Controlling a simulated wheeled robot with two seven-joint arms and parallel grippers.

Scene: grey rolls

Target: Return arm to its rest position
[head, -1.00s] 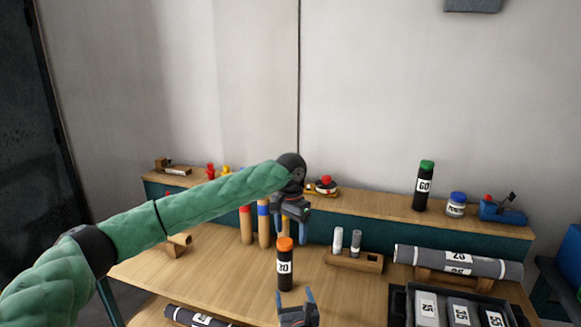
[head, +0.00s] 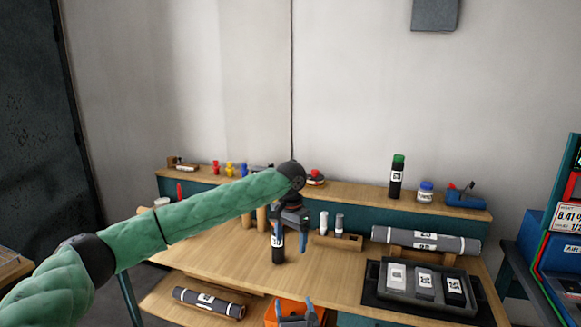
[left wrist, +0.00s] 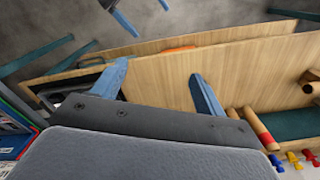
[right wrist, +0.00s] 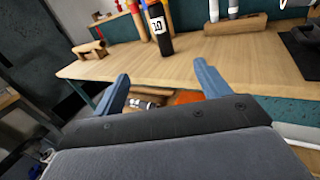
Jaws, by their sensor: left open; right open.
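My left gripper (head: 289,228) is open above the wooden workbench (head: 210,258), with its arm reaching in from the left. It partly hides a dark cylinder (head: 279,252) standing on the bench in the head view. In the left wrist view, both blue fingers of my left gripper (left wrist: 158,88) are spread with nothing between them. My right gripper (head: 294,310) is low at the bench's front edge. In the right wrist view, my right gripper (right wrist: 165,90) is open and empty, and the dark cylinder (right wrist: 160,38) labelled 10 stands beyond it.
A grey roll (head: 425,240) lies on a stand at right, behind a dark tray (head: 377,280). A green-capped cylinder (head: 396,178) stands on the rear shelf. Another roll (head: 209,302) lies on the lower shelf.

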